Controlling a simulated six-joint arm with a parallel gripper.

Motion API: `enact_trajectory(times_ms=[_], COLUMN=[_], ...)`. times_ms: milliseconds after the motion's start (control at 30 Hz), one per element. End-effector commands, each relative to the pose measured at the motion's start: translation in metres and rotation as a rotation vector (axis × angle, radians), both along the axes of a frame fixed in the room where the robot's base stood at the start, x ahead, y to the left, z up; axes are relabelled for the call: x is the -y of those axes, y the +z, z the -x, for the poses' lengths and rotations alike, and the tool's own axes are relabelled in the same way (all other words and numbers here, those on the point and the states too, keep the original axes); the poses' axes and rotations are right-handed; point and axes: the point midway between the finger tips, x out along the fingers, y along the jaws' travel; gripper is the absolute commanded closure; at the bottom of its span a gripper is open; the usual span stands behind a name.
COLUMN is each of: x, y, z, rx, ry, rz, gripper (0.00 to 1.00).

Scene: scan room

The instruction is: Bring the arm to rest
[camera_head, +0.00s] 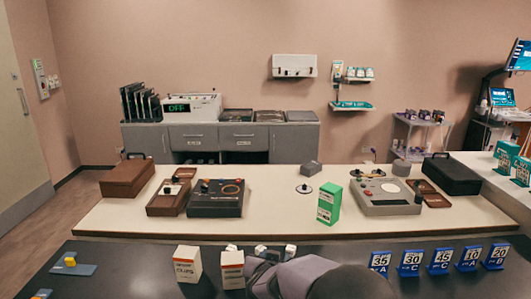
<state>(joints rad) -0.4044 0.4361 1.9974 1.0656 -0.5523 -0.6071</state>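Part of my arm (318,280), grey and dark and rounded, shows at the bottom centre, low over the dark front table (130,262). It runs out of the bottom edge of the picture. I cannot make out my gripper or its fingertips, so whether it holds anything is not shown.
Several blue numbered cards (411,263) stand to the right. A green box (329,203) and devices (218,198) stand on the pale table (270,205) behind. The front table's left part is mostly clear.

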Motion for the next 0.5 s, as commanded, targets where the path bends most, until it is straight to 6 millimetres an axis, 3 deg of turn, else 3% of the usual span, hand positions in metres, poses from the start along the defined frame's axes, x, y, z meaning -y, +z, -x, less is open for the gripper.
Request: enact_trajectory(times_ms=[33,167,333,500], x=[0.002,0.004,0.024,0.063], y=[0.018,0.028,0.029,0.028], z=[0.009,0.051,0.138,0.237], rx=[-0.036,-0.187,-0.464,-0.755], ry=[0.048,0.182,0.291,0.3], rz=[-0.026,-0.085,-0.114,-0.092], gripper=[0.59,0.59,0.59,0.59])
